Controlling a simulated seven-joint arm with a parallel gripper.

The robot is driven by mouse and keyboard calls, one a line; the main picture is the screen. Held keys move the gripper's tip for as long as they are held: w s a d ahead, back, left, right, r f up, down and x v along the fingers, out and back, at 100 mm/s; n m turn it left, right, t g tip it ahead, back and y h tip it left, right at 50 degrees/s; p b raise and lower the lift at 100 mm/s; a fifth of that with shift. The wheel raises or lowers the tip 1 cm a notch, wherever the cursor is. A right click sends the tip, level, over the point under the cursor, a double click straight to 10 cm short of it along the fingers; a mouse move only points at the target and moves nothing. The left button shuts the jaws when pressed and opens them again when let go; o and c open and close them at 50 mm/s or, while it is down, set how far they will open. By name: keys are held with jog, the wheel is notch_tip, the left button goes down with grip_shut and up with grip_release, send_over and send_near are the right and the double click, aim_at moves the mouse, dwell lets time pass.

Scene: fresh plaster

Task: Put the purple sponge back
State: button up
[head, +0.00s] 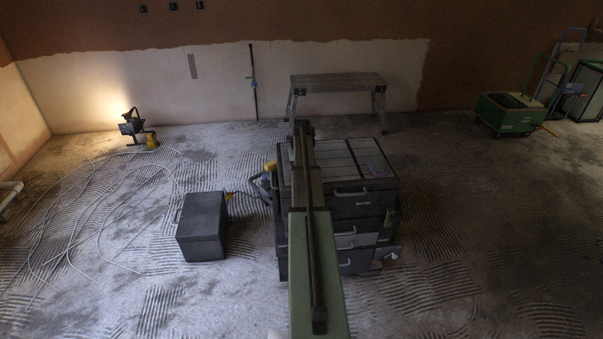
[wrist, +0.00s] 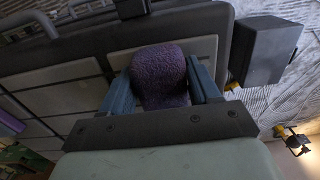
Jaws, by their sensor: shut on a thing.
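The purple sponge (wrist: 160,78) is dark and fuzzy, and shows in the wrist view between the two blue fingers of my gripper (wrist: 162,82). My gripper is shut on it, with a finger against each side. Behind the sponge in that view is the pale panelled top of the dark drawer cabinet (wrist: 193,50). I cannot tell whether the sponge touches that top. In the head view my arm reaches out over the cabinet (head: 352,205), and the gripper and sponge are hidden.
A dark box (head: 203,225) stands left of the cabinet. A step platform (head: 337,82) stands behind. Cables (head: 100,205) and a lit lamp (head: 132,125) are at left. A green cart (head: 508,115) stands far right.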

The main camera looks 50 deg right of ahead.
jog(key=o, duration=1)
jog(key=shift+r, duration=0.1)
notch_tip(320, 180, up, 12)
jog(key=shift+r, duration=0.1)
dwell(0.4)
